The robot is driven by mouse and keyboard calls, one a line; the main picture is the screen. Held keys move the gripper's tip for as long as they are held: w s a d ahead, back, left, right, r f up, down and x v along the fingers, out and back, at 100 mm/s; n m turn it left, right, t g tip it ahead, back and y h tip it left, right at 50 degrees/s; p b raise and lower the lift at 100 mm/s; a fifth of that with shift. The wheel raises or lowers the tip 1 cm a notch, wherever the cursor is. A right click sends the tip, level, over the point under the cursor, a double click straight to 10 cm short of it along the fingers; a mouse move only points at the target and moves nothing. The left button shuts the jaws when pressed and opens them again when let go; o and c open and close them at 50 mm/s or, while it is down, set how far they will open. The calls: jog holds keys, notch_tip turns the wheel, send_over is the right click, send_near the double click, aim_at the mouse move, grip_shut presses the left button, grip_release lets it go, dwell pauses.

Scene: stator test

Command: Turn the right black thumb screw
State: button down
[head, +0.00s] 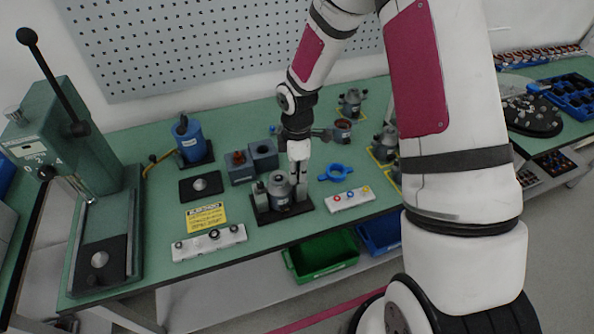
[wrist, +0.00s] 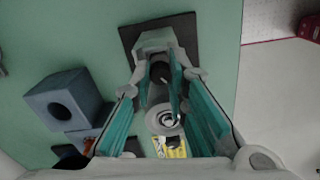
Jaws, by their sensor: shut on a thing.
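The stator fixture (head: 280,190) is a grey metal cylinder with side posts on a black base plate (head: 264,216), near the bench's middle. My gripper (head: 301,182) points down at the fixture's right side. In the wrist view, my gripper (wrist: 157,76) has its teal-padded fingers on both sides of a dark thumb screw (wrist: 157,72) and is shut on it. In the head view the fingers hide this right thumb screw. The round metal top (wrist: 166,121) of the fixture lies just below it in the wrist view. The screw's turn angle cannot be told.
Blue-grey blocks (head: 264,155) stand behind the fixture. A blue ring-shaped part (head: 336,172) and a white button strip (head: 350,198) lie to the right. Another white strip (head: 209,243) and a yellow label (head: 206,216) lie to the left. A green press (head: 75,150) stands far left.

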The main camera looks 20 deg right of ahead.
dwell(0.3)
jog(key=c, duration=1.5)
grip_release()
jog(key=shift+c, duration=0.2)
notch_tip(320, 180, up, 12)
